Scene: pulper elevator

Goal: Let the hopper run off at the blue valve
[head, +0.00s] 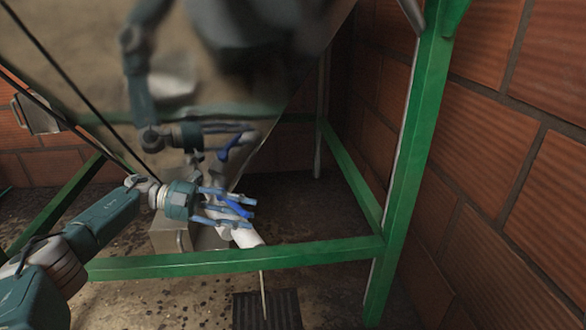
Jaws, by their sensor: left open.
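The hopper (290,75) is a shiny metal funnel that mirrors my arm and the blue handle. At its lower end a white outlet pipe (245,236) slopes down to the right. The blue valve (236,208) has its lever at the top of this pipe. My left gripper (251,207) is open, with its fingers around the lever; I cannot tell whether they touch it. A thin pale stream (264,292) falls from the pipe's mouth toward a dark floor grate (284,309). The fingers partly hide the valve body. My right gripper is not in view.
A brick wall (510,170) closes off the right. A metal box (169,236) sits behind my left gripper. The floor is wet and speckled.

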